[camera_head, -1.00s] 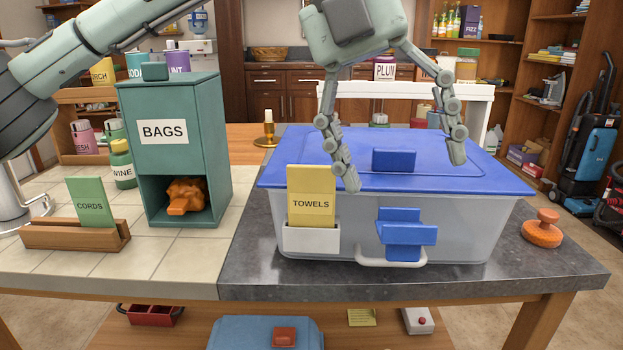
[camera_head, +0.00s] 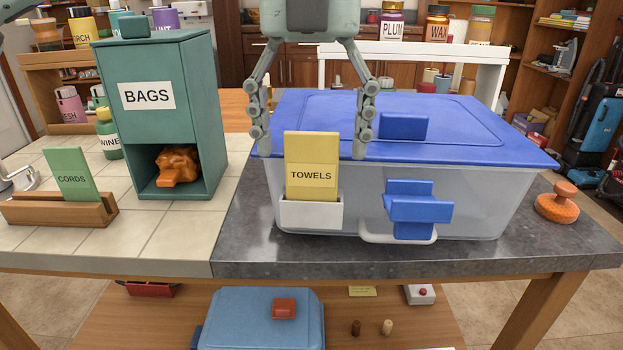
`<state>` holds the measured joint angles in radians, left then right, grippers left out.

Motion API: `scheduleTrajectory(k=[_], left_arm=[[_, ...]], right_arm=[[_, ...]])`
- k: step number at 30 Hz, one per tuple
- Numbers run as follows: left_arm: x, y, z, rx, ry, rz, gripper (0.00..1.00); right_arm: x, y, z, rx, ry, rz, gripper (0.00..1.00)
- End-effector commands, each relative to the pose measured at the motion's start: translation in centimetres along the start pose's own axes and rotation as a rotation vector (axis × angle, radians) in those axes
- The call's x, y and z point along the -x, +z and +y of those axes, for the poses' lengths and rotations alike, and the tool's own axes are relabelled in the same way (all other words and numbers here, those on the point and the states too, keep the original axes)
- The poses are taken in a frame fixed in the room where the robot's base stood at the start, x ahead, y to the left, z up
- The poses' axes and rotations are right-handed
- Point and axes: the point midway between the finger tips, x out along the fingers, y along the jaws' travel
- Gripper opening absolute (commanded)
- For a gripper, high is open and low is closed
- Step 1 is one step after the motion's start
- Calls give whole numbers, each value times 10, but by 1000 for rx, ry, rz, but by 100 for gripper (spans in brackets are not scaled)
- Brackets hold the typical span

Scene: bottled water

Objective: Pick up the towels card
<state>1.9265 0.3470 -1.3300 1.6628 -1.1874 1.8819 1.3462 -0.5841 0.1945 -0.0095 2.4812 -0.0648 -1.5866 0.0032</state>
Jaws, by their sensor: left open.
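The yellow towels card (camera_head: 311,155) stands upright in a white holder (camera_head: 311,214) on the front of a clear bin with a blue lid (camera_head: 440,140). The word TOWELS faces me. My left gripper (camera_head: 310,155) hangs down from above, open and empty. One finger is to the left of the card and the other to its right, with gaps on both sides. The fingertips are at about the height of the card's upper part, over the lid's front edge in the picture. Whether they touch the lid I cannot tell. My right gripper is not in view.
A green BAGS dispenser (camera_head: 148,140) stands left of the bin. A green cords card (camera_head: 71,175) stands in a wooden holder (camera_head: 60,210) at far left. A blue latch (camera_head: 418,207) sticks out right of the card. An orange knobbed object (camera_head: 558,203) lies at right.

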Motion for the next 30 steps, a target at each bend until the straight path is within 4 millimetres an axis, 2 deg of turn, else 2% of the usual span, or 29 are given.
scheduleTrajectory(k=[5, 14, 23, 30], left_arm=[[0, 0, 0, 0, 0, 0, 73], [0, 0, 0, 0, 0, 1, 36], [1, 0, 0, 0, 0, 1, 36], [20, 0, -1, -1, -1, 0, 36]], right_arm=[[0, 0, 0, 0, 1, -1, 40], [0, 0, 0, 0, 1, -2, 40], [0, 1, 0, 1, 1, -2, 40], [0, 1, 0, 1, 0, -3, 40]])
